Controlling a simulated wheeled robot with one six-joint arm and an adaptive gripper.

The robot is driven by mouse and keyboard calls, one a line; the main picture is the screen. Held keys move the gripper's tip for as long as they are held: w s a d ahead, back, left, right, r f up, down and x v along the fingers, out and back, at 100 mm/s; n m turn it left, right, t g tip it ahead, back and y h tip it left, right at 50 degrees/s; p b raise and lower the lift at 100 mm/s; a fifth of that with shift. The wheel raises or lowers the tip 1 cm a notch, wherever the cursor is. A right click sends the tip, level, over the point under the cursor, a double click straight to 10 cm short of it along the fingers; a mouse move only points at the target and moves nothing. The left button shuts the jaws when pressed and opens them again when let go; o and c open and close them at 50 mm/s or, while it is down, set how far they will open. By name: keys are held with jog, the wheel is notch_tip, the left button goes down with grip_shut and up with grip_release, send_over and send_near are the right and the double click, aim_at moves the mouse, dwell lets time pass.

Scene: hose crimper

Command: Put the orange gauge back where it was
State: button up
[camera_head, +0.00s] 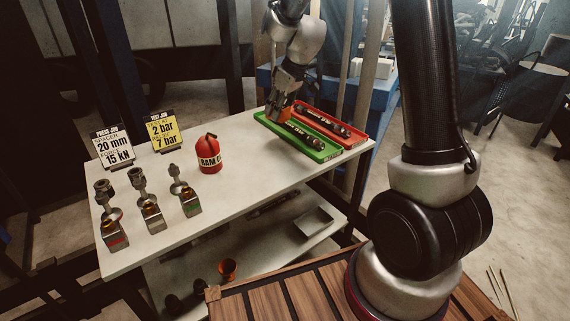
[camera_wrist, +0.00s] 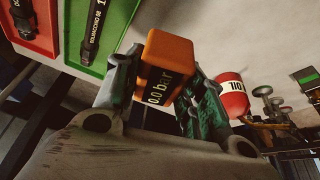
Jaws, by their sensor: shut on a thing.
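The orange gauge (camera_wrist: 167,62) is a small block with a "0.0 bar" display, seen in the wrist view between the fingers of my gripper (camera_wrist: 158,95). My gripper is shut on it. In the head view my gripper (camera_head: 282,108) is at the left end of the green tray (camera_head: 262,118), pointing down, with the orange gauge (camera_head: 279,114) partly hidden at its tip. I cannot tell whether the gauge touches the tray or the table.
The green tray and a red tray (camera_head: 362,136) each hold a dark hose. Table space between can and trays is clear.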

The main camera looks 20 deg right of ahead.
jog(key=s+a+f+n+g+y, duration=0.1)
jog(key=s+a+f+n+g, duration=0.15)
jog(key=s+n, duration=0.4)
jog(key=shift+m+t, duration=0.45)
jog(key=f, duration=0.3)
jog(key=s+f, duration=0.1)
jog(key=f, duration=0.4)
jog(key=shift+s+a+f, duration=0.25)
jog(key=shift+a+f, duration=0.05)
jog(key=shift+f, duration=0.05)
jog(key=shift+f, duration=0.1)
jog(key=o, duration=1.3)
